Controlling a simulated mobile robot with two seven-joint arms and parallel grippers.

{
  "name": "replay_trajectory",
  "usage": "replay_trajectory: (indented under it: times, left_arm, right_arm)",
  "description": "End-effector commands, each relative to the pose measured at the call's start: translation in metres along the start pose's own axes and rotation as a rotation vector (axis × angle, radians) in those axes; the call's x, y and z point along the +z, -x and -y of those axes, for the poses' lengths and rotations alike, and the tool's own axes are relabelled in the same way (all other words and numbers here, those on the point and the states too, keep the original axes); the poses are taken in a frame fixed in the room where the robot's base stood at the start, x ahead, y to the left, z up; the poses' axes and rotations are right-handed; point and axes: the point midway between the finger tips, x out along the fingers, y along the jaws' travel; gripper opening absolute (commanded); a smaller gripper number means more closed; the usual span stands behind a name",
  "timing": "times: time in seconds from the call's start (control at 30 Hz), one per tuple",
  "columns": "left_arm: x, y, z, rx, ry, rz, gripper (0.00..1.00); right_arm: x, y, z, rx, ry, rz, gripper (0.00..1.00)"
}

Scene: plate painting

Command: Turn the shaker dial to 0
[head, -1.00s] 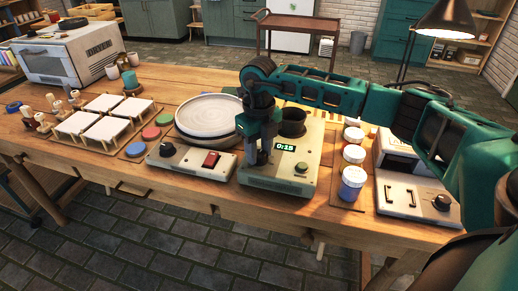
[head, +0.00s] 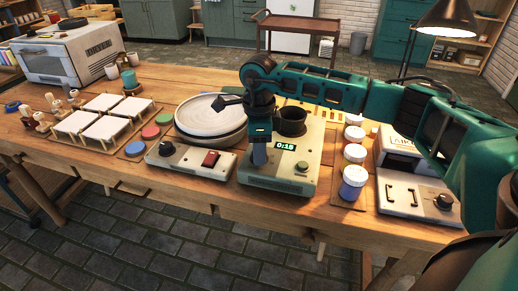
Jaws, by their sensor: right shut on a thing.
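The shaker (head: 275,184) is a pale box near the table's front edge. It has a dark cup holder on top, a small display (head: 286,147) with green digits and a green button (head: 302,166) at front right. The display starts with 0:1; its last digit is too small to read surely. My right gripper (head: 259,160) points down onto the left part of the shaker's front panel, left of the display. It is shut on the shaker dial, which its fingers hide. The dial's pointer cannot be seen. My left gripper is not in view.
A round wheel (head: 211,114) stands behind left, and a control box with a knob and red switch (head: 210,158) stands left. Several lidded jars (head: 353,176) and a pale machine (head: 415,197) stand right. My right arm spans above the shaker's back.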

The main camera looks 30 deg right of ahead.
Motion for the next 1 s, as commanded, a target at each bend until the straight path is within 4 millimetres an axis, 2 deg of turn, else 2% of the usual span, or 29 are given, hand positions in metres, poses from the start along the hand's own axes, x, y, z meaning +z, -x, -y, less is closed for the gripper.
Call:
replay_trajectory:
  times: [0.5, 0.7, 1.0]
  left_arm:
    - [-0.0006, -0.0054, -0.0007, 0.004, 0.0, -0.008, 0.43]
    - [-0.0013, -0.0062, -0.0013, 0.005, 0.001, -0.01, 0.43]
    - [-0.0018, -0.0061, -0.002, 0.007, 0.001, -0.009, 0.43]
  right_arm:
    - [0.0, 0.0002, 0.0004, -0.002, 0.455, 0.0, 0.07]
    - [0.0, 0.0004, 0.0004, -0.002, 0.573, 0.0, 0.07]
    - [0.0001, 0.0008, 0.0004, -0.002, 0.661, 0.001, 0.07]
